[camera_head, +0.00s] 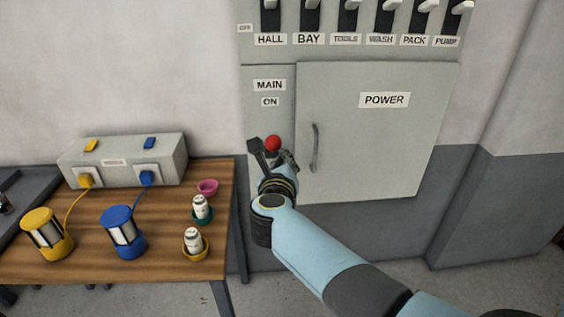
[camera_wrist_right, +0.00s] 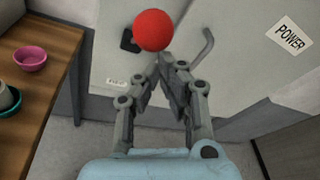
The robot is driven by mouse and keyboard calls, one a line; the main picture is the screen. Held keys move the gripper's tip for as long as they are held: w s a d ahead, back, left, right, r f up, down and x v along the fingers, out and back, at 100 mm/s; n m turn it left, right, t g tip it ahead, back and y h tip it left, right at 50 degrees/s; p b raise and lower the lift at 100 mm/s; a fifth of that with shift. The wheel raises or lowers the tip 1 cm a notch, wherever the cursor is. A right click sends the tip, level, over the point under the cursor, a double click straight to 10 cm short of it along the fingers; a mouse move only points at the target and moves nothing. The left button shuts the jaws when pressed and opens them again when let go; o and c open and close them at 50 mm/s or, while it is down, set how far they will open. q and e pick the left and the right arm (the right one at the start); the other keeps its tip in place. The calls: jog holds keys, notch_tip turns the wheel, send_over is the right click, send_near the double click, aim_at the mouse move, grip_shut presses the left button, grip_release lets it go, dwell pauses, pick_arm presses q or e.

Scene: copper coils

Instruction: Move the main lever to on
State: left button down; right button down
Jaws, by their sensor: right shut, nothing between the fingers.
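The main lever has a red ball knob (camera_head: 272,144), below the MAIN label (camera_head: 269,85) and the ON label (camera_head: 270,102) on the grey panel. The knob also shows large in the right wrist view (camera_wrist_right: 153,31), just beyond my fingertips. My right gripper (camera_head: 272,155) is at the knob, a little below it in the picture. In the right wrist view its fingers (camera_wrist_right: 168,62) meet at the tips and hold nothing. Whether the fingers touch the knob is unclear. The lever's shaft is mostly hidden. My left gripper is not in view.
The POWER cabinet door (camera_head: 375,135) with its handle (camera_head: 315,148) is closed, right of the lever. A row of labelled switches (camera_head: 350,18) runs above. A wooden table (camera_head: 170,263) at left holds a yellow lamp (camera_head: 46,234), a blue lamp (camera_head: 122,232), a socket box (camera_head: 125,160) and bowls.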

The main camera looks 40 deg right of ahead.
jog(key=shift+w+r, duration=0.25)
jog(key=shift+r, duration=0.25)
notch_tip(320, 180, up, 9)
jog(key=s+a+f+n+y+b, duration=0.15)
jog(key=s+f+n+b, duration=0.45)
jog(key=f, duration=1)
jog(key=s+f+n+y+b, duration=0.3)
jog(key=s+f+n, duration=0.5)
jog(key=f, duration=0.8)
jog(key=s+a+f+n+y+b, duration=0.15)
jog(key=s+f+n+b, duration=0.55)
jog(key=f, duration=0.9)
jog(key=s+a+f+n+g+y, duration=0.25)
jog(key=s+f+n+g, duration=0.25)
jog(key=s+f+n, duration=0.7)
jog(key=s+d+f+n+g, duration=0.1)
jog(key=s+f+n+g, duration=0.2)
jog(key=s, duration=0.6)
jog(key=s+f+n+g+y, duration=0.1)
jog(key=s+f+n+g, duration=0.1)
jog(key=s, duration=0.7)
jog(key=shift+s+d+f+n+g, duration=0.25)
jog(key=shift+d+f+n+g, duration=0.25)
jog(key=shift+f, duration=0.4)
